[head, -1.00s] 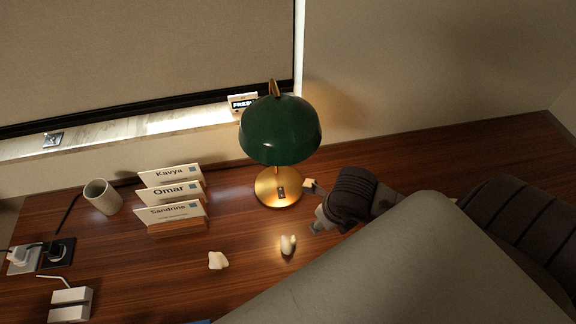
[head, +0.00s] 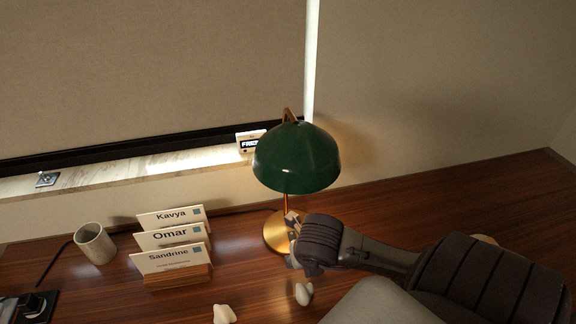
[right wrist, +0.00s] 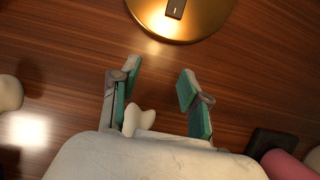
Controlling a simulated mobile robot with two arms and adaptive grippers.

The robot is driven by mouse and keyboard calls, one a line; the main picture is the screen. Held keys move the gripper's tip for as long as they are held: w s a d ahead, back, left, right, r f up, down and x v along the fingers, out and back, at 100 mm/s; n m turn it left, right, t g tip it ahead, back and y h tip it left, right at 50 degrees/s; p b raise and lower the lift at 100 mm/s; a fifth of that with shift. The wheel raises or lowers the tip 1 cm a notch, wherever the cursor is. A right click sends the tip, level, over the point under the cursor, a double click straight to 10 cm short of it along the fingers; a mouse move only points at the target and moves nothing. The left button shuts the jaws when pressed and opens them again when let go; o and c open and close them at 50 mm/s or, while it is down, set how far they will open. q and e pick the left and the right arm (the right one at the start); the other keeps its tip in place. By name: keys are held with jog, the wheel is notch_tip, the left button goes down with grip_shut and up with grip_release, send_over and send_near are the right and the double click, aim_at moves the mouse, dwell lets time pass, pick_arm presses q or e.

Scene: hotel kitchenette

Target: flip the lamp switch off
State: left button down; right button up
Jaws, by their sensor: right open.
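The lamp has a green dome shade (head: 297,157) and a round brass base (head: 273,233) on the wooden desk. Warm light falls on the base and the wall behind. In the right wrist view, the black rocker switch (right wrist: 175,9) sits on the brass base (right wrist: 160,22), cut by the top edge. In the head view, I cannot make the switch out behind my gripper. My right gripper (head: 291,240) is at the right side of the base. In the right wrist view, its fingers (right wrist: 160,85) are apart, with nothing held, and short of the base. My left gripper is out of view.
Name cards in a wooden holder (head: 178,277) and a mug (head: 95,244) stand left of the lamp. Whitish pebble-like pieces (head: 224,314) (head: 303,293) lie in front. A small sign (head: 250,142) stands on the sill. The desk right of the lamp looks mostly clear.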

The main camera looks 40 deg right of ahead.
aim_at(291, 232)
jog(key=w+d, duration=0.1)
jog(key=w, duration=0.1)
jog(key=w+d+p, duration=0.1)
jog(key=w+d, duration=0.1)
jog(key=w, duration=0.1)
jog(key=w+d, duration=0.1)
jog(key=w, duration=0.2)
jog(key=shift+w+d, duration=0.1)
jog(key=shift+d, duration=0.15)
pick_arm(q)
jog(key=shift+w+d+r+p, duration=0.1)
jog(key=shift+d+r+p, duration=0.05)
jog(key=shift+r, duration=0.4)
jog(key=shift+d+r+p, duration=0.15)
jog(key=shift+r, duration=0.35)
pick_arm(e)
jog(key=shift+f, duration=0.6)
